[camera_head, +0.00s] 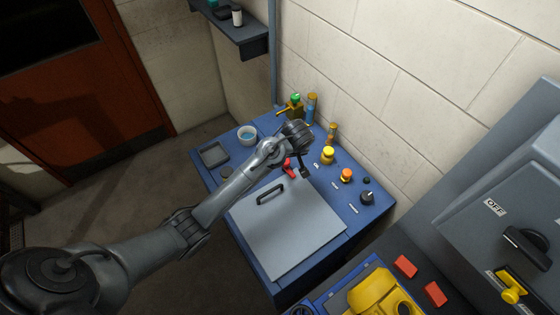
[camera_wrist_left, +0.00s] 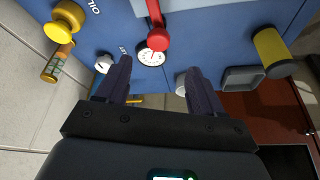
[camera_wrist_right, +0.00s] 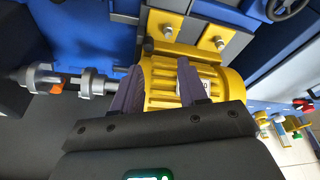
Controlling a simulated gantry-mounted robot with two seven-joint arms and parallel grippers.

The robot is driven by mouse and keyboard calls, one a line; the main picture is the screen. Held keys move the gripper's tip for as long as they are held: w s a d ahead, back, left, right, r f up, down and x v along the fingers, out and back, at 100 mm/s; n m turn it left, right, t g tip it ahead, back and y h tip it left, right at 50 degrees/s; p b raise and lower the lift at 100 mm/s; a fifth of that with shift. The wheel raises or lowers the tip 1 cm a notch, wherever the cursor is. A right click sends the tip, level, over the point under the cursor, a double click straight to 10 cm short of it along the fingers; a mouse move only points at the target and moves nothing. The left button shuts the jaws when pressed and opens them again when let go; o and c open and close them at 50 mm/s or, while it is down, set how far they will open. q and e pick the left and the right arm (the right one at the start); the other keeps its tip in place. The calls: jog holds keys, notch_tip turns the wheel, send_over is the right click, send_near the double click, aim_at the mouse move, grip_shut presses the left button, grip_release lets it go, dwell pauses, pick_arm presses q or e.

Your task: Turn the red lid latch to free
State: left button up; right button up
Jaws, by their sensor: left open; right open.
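The red lid latch (camera_head: 290,168) is at the upper edge of the square grey lid (camera_head: 290,235) on the blue bench. In the left wrist view the red latch (camera_wrist_left: 158,36) ends in a rounded knob over a white round dial (camera_wrist_left: 151,58). My left gripper (camera_head: 304,168) is beside the latch in the head view. In the left wrist view its open fingers (camera_wrist_left: 159,66) are spread either side of the dial, with nothing visibly held. My right gripper (camera_wrist_right: 160,66) is open in front of a finned yellow motor (camera_wrist_right: 160,90); contact cannot be told.
A black handle (camera_head: 270,193) is on the lid. Yellow (camera_head: 327,155) and orange (camera_head: 346,175) caps and a black knob (camera_head: 367,198) line the bench's right side.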

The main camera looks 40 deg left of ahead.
pick_arm(q)
send_near(288, 167)
jog(key=a+f, duration=0.1)
jog(key=w+a+f, duration=0.1)
jog(key=f, duration=0.1)
jog(key=a+f, duration=0.1)
jog(key=a, duration=0.1)
jog(key=shift+w+f, duration=0.2)
jog(key=shift+w, duration=0.1)
